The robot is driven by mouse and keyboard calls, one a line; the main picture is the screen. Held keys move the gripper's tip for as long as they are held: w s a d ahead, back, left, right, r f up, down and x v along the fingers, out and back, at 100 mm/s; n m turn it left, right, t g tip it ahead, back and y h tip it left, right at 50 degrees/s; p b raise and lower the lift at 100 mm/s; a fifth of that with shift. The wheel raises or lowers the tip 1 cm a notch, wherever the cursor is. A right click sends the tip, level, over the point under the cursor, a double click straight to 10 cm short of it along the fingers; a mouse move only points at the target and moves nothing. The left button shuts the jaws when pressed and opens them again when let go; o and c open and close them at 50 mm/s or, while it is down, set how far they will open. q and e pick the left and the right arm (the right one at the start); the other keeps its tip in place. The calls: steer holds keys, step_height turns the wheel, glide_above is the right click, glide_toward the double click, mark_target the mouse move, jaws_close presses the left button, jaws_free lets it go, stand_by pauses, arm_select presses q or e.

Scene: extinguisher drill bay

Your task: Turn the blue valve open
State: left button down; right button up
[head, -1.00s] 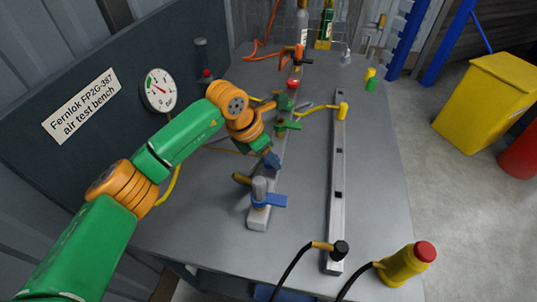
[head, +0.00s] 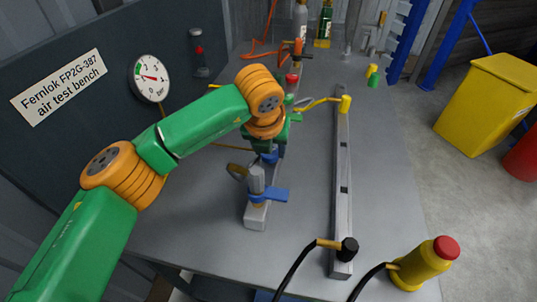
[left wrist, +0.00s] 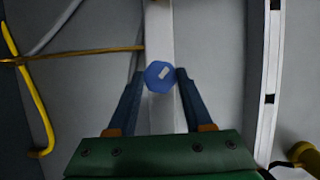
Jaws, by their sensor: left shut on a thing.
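The blue valve knob (left wrist: 160,76), many-sided with a white mark, shows from above in the left wrist view on a pale grey rail (left wrist: 158,20). The tips of my left gripper (left wrist: 161,78) are shut on the knob, one finger at each side. In the head view my left gripper (head: 269,158) points down at the bench, just behind a grey block fitting with a flat blue lever (head: 277,194). My arm hides the knob and much of the rail there. My right gripper is not in view.
The pressure gauge (head: 149,78) is on the dark panel at left. A long grey bar (head: 342,215) lies right of my gripper, with a yellow bottle (head: 424,264) at its near end. Hoses run along the bench (head: 205,235). A yellow bin (head: 486,100) stands beyond it.

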arm_select(q)
steer(key=n+y+b, duration=0.1)
steer(key=n, duration=0.2)
steer(key=shift+d, duration=0.1)
steer(key=shift+n+y, duration=0.4)
steer(key=shift+n, duration=0.4)
steer(key=shift+d+r+n+y, duration=0.15)
steer(key=shift+n+y, duration=0.25)
steer(key=shift+n, duration=0.7)
steer(key=shift+n+g+y+p, duration=0.3)
steer(key=shift+n+p, duration=0.25)
steer(key=shift+n, duration=0.35)
steer(key=shift+w, duration=0.1)
steer(key=shift+c, duration=1.5)
jaws_free()
